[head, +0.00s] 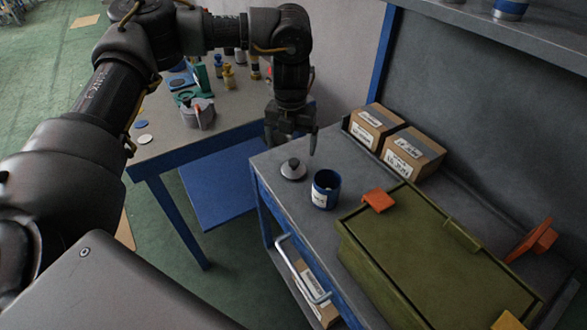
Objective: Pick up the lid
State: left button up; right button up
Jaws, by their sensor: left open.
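A small round grey lid (293,169) with a dark knob on top lies on the grey workbench. A blue cup-like canister (326,189) with a pale label stands just to its right, its top open. My left gripper (292,145) points down above and just behind the lid, with its fingers apart and nothing seen between them. From this view I cannot tell how high it is over the lid. My right gripper does not show.
A green case (430,255) with orange latches fills the right of the workbench (270,195). Two cardboard boxes (413,152) stand at its back. A blue-legged table (160,150) with bottles and tools stands to the left, beyond a gap.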

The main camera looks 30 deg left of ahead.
aim_at(294, 161)
pick_arm(q)
jog(key=f, duration=0.2)
jog(key=shift+w+d+f, duration=0.1)
jog(key=shift+w+f, duration=0.1)
jog(key=shift+f, duration=0.65)
jog(key=shift+f+p, duration=0.25)
jog(key=shift+p, duration=0.15)
jog(key=f, duration=0.2)
jog(key=f+p, duration=0.1)
jog(key=shift+w+f, duration=0.4)
jog(key=shift+f, duration=0.4)
jog(key=c, duration=1.1)
jog(key=shift+r, duration=0.1)
